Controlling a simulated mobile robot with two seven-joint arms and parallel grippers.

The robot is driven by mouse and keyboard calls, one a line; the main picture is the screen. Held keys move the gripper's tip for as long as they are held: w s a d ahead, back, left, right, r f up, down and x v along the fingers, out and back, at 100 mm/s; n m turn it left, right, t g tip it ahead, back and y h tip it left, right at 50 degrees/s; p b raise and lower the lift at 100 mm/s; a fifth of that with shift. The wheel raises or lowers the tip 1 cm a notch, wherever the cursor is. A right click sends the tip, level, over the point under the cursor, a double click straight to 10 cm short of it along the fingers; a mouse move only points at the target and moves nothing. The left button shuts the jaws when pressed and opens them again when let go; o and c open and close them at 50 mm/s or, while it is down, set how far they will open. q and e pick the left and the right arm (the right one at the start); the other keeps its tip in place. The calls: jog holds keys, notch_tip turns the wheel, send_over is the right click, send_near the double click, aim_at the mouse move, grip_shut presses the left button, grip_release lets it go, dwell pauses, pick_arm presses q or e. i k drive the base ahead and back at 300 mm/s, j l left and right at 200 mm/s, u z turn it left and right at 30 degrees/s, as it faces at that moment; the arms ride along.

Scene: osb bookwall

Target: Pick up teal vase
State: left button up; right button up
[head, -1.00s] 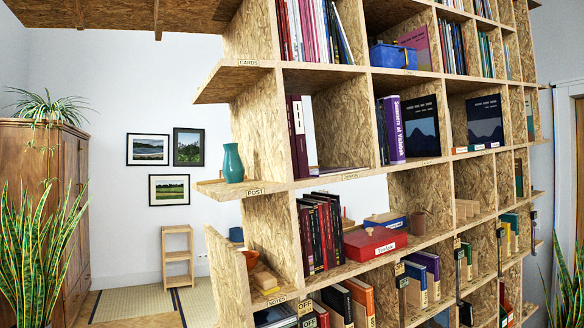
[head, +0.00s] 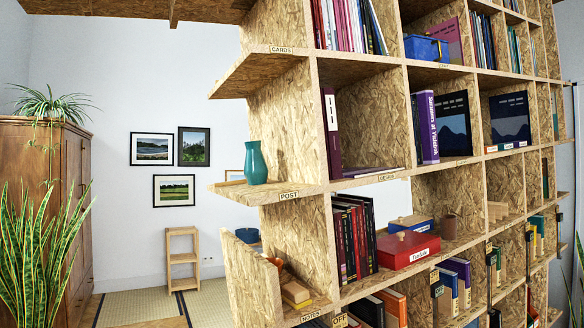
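The teal vase (head: 256,164) stands upright on the end shelf marked POST (head: 272,192), at the left end of the OSB bookwall. It has a narrow neck and a wider body. The upright panel of the bookwall is to its right, and the open room is behind it to the left. Neither of my grippers shows in the head view.
The CARDS shelf (head: 262,72) juts out above the vase, and the NOTES shelf (head: 300,308) with wooden blocks lies below. A red box (head: 408,250) and several books fill nearby compartments. A wooden cabinet (head: 40,200) and a snake plant (head: 42,250) stand at left.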

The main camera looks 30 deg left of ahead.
aim_at(257, 170)
jog(key=j+z, duration=0.3)
jog(key=j, duration=0.2)
jog(key=j+z, duration=0.3)
jog(key=j, duration=0.2)
jog(key=j+z, duration=0.1)
jog(key=j, duration=0.25)
jog(key=k+j+z, duration=0.1)
jog(key=j, duration=0.25)
jog(key=k+j+z, duration=0.1)
jog(key=j, duration=0.2)
jog(key=k+j, duration=0.1)
jog(key=j, duration=0.25)
jog(key=k+j, duration=0.1)
jog(key=j, duration=0.25)
jog(key=k+j, duration=0.1)
jog(key=j, duration=0.25)
